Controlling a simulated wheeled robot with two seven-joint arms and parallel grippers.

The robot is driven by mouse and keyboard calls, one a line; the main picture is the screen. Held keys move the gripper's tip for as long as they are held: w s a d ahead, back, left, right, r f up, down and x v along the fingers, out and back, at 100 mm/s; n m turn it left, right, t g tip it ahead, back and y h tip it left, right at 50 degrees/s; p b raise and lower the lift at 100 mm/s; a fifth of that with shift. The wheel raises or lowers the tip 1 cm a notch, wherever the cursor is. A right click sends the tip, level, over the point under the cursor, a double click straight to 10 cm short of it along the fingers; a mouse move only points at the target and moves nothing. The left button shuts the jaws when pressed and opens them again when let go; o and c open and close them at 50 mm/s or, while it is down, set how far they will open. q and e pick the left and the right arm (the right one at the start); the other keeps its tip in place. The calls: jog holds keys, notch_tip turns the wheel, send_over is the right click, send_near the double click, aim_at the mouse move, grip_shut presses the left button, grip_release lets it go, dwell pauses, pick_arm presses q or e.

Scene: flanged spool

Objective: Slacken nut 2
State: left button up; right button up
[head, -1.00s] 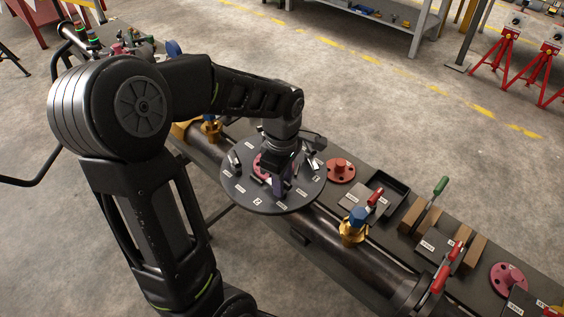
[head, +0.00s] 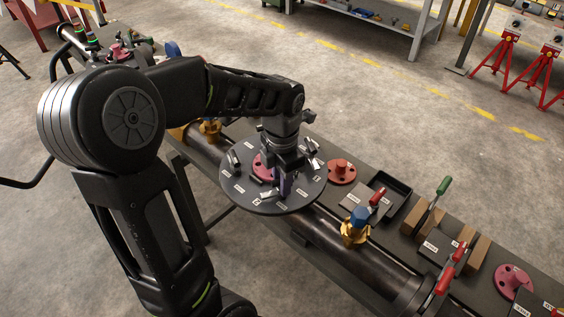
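A round dark plate (head: 240,196) with small white labels around its rim lies on the bench, with a reddish-pink flanged piece (head: 263,167) at its middle. Small dark fittings (head: 234,157) stand around the plate's edge. My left gripper (head: 284,184) points down over the front right part of the plate, its fingertips close to the plate. Its wrist and fingers cover that spot, so nut 2 cannot be made out, nor whether the fingers hold anything. My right gripper is out of the picture.
A red flange (head: 342,171) and a black tray (head: 393,198) lie right of the plate. A blue-topped brass valve (head: 356,226) rises from the dark pipe (head: 340,248). Red-handled tools, wooden blocks (head: 461,238) and a green-handled tool (head: 441,188) lie further right.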

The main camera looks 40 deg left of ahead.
pick_arm(q)
jog(key=shift+m, duration=1)
notch_tip(320, 180, up, 7)
jog(key=p, duration=0.5)
jog(key=shift+f, duration=0.1)
